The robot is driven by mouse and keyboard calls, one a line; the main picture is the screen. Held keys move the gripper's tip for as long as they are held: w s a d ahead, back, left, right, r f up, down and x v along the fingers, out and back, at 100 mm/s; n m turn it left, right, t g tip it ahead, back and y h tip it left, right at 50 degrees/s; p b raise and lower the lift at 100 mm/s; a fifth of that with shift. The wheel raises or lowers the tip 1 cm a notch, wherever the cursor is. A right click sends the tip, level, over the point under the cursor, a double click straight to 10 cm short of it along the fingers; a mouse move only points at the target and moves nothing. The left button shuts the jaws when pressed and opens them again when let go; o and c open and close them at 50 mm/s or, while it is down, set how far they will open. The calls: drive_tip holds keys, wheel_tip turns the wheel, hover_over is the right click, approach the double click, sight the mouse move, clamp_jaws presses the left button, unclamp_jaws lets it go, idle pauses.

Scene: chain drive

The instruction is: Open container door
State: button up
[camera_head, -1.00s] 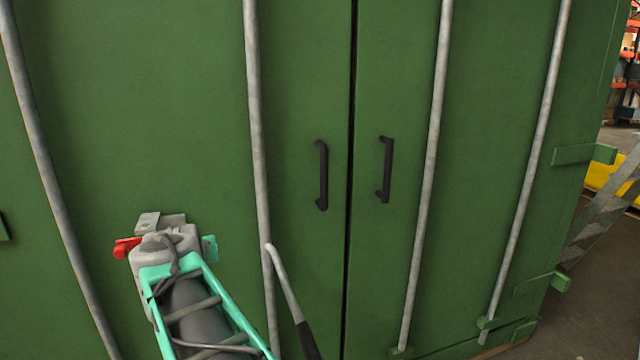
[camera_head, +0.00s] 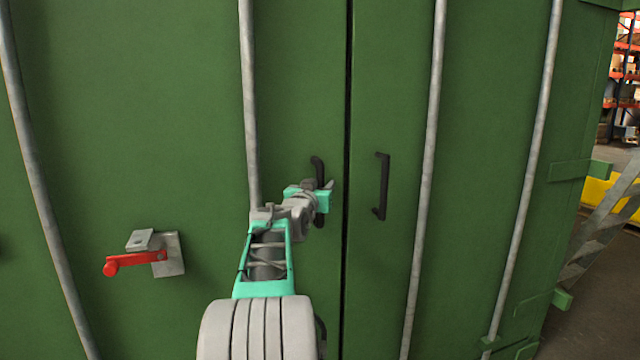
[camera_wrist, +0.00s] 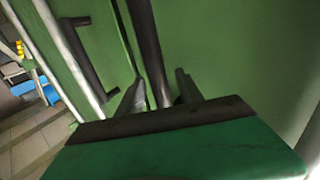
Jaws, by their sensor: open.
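The green container's left door (camera_head: 150,100) and right door (camera_head: 395,70) stand shut, with a thin dark gap between them. The left door's black handle (camera_head: 317,165) is partly hidden behind my gripper (camera_head: 326,196). The right door's black handle (camera_head: 382,185) is free. In the wrist view, my gripper (camera_wrist: 158,90) is open, and the left handle (camera_wrist: 146,40) runs between its two fingers. I cannot tell whether they touch it. The right handle (camera_wrist: 85,58) shows to the left there. A red lever (camera_head: 138,261) on a grey bracket sits low on the left door.
Grey vertical rods (camera_head: 425,170) run down both doors. Green hinge brackets (camera_head: 580,170) stick out at the right edge. Beyond it are a grey slanted frame (camera_head: 605,215), a yellow object (camera_head: 598,192), open floor and shelving (camera_head: 622,90).

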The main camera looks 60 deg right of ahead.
clamp_jaws()
idle(0.4)
idle(0.9)
